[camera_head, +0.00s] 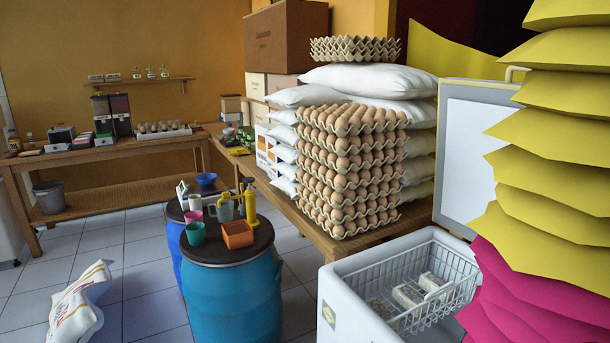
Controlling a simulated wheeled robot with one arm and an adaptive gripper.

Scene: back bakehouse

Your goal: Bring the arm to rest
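My gripper and arm do not show in the head view. Whether the gripper is open or shut, and where the arm is, cannot be seen from here.
A blue barrel (231,300) stands in front, with cups, an orange pot (237,235) and a yellow bottle on top. An open chest freezer (347,302) is at right, beside tall yellow and pink layers (553,130). A sack (79,307) lies on the tiled floor (140,285).

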